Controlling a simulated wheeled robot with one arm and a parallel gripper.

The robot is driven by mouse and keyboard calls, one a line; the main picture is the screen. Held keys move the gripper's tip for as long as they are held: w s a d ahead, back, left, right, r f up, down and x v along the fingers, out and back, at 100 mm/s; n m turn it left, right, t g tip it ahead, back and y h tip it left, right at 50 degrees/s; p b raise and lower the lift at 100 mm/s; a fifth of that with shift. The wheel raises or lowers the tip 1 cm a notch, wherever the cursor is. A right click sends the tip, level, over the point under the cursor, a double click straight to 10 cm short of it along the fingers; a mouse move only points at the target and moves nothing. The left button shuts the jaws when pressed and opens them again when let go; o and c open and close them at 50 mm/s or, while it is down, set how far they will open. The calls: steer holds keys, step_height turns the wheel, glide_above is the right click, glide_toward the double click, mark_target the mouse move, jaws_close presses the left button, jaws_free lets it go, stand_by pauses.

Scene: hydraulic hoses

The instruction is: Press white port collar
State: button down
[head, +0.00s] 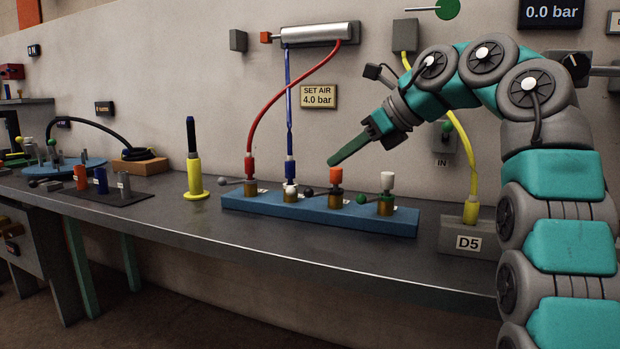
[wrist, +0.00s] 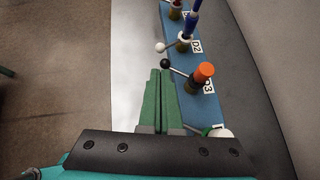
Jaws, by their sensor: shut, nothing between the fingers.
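A blue manifold block (head: 320,215) on the bench carries a row of brass ports. In the wrist view the closed fingertips (wrist: 160,72) are beside the black lever ball (wrist: 165,63).
Red (head: 250,130) and blue (head: 288,110) hoses rise from the left ports to a wall cylinder (head: 316,33). A grey D5 block (head: 467,240) with a yellow hose stands right of the manifold. A yellow stand (head: 194,180) is at left. The bench front is clear.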

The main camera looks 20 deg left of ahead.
steer(key=shift+f, duration=0.1)
steer(key=b+x, duration=0.2)
steer(key=x, duration=0.8)
steer(key=shift+b, duration=0.35)
